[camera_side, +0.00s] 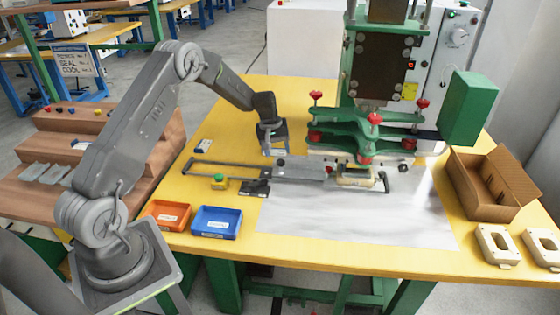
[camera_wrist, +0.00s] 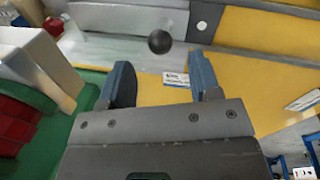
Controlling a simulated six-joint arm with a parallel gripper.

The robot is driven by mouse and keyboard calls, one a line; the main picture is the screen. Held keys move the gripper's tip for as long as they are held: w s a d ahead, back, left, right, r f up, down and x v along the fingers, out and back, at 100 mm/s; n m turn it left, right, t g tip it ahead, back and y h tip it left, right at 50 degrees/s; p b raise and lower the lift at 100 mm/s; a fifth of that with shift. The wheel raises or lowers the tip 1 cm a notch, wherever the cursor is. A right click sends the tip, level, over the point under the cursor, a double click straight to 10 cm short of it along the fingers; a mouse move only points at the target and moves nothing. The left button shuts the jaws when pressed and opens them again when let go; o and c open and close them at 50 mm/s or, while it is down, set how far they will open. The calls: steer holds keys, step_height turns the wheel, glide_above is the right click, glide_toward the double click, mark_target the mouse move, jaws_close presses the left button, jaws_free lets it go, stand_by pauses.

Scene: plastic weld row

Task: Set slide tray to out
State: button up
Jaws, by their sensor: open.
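The slide tray (camera_side: 300,173) is a flat grey metal plate on long rails (camera_side: 225,167). It sits toward the right end of the rails, near the press, with a cream part (camera_side: 355,181) at its right. A black ball knob (camera_side: 281,162) stands at the plate's left part. My gripper (camera_side: 273,151) points down just above and behind the knob. In the wrist view, the two blue fingers of my gripper (camera_wrist: 160,62) are apart, with nothing between them. The knob (camera_wrist: 159,41) shows just beyond the fingertips, roughly centred. I cannot tell whether they touch it.
The green press (camera_side: 375,130) with red knobs stands right of my gripper. A green button box (camera_side: 219,182), an orange bin (camera_side: 166,216) and a blue bin (camera_side: 216,222) lie in front. A cardboard box (camera_side: 490,185) stands at the right. The yellow table is clear behind my gripper.

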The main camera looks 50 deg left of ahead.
mark_target(280, 160)
steer(key=f, duration=0.3)
steer(key=w+f, duration=0.1)
steer(key=f, duration=0.1)
steer(key=shift+d, duration=0.3)
jaws_close()
